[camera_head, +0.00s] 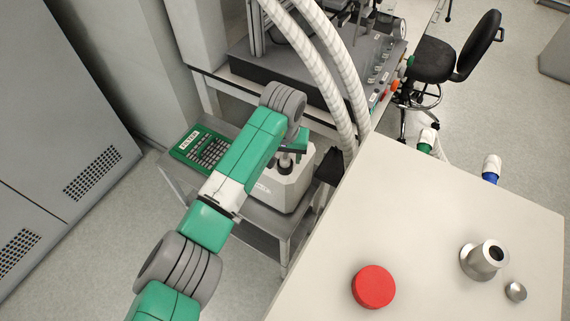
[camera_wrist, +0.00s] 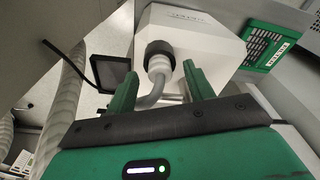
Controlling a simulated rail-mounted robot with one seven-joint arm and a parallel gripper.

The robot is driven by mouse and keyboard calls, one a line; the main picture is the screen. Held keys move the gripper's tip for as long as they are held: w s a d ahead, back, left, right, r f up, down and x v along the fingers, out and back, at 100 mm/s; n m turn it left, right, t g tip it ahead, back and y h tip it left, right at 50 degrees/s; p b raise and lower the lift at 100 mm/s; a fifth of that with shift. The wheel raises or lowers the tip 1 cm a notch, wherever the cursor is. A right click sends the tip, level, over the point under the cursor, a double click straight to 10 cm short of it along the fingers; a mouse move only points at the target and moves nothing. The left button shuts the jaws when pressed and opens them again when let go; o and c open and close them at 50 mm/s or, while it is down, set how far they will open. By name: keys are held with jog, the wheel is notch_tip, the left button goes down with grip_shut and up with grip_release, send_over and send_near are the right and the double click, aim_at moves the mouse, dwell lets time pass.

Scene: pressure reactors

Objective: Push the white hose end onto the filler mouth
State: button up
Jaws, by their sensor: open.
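My gripper (camera_wrist: 160,78) is open, and its two green fingers stand on either side of a white hose end (camera_wrist: 158,63) with a curved grey hose. I cannot tell whether the fingers touch it. The hose end is at a black ring (camera_wrist: 160,48) on a pale box; how far it is seated is unclear. In the head view my gripper (camera_head: 288,151) is over the pale box (camera_head: 288,188), and the arm partly hides it. A metal mouth with a dark opening (camera_head: 485,258), possibly the filler mouth, stands upright on the pale bench top, far from my gripper.
A red round cap (camera_head: 373,287) and a small metal knob (camera_head: 515,291) are on the bench top (camera_head: 440,220). Green-collared (camera_head: 427,140) and blue-collared (camera_head: 491,170) fittings stand at its far edge. Thick white ribbed hoses (camera_head: 325,70) pass behind my gripper.

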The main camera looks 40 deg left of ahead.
aim_at(286, 156)
jog(key=shift+f, duration=0.35)
jog(key=c, duration=1)
notch_tip(286, 156, up, 4)
jog(key=shift+r+p, duration=0.1)
jog(key=shift+p, duration=0.6)
jog(key=s+d+p, duration=0.1)
jog(key=s+d, duration=0.2)
jog(key=s, duration=0.1)
jog(key=s+d+p, duration=0.1)
jog(key=s+d, duration=0.3)
jog(key=s+d+p, duration=0.1)
jog(key=s+d, duration=0.2)
jog(key=s, duration=0.1)
jog(key=shift+d+r, duration=0.2)
jog(key=shift+r, duration=0.2)
